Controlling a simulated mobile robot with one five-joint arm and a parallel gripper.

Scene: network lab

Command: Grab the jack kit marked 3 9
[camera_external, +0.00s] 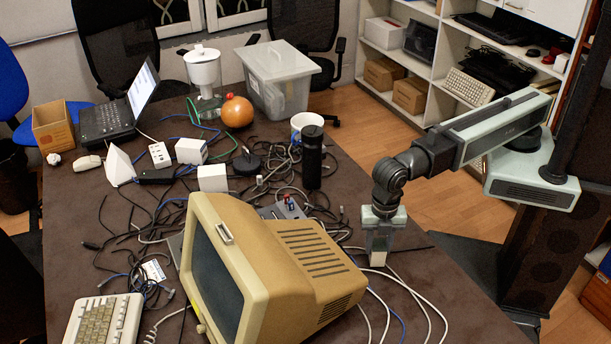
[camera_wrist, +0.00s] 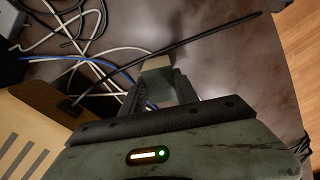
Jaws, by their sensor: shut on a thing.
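My gripper (camera_external: 379,240) points down over the table, just right of the beige computer monitor (camera_external: 290,262). It is shut on a small pale box (camera_external: 378,258). In the wrist view, the box (camera_wrist: 157,68) sits between the two dark fingers, with a pale top edge and a grey-green face. No 3 9 marking is readable on it, so I cannot tell from its label whether it is the jack kit. The fingers hide its sides. I cannot tell whether its lower end touches the table.
White and blue cables (camera_external: 410,290) lie around and in front of my gripper. A black cylinder (camera_external: 312,158) stands behind, among tangled cables. A keyboard (camera_external: 104,318) lies at the front left. The brown table (camera_external: 465,300) is mostly clear to the right.

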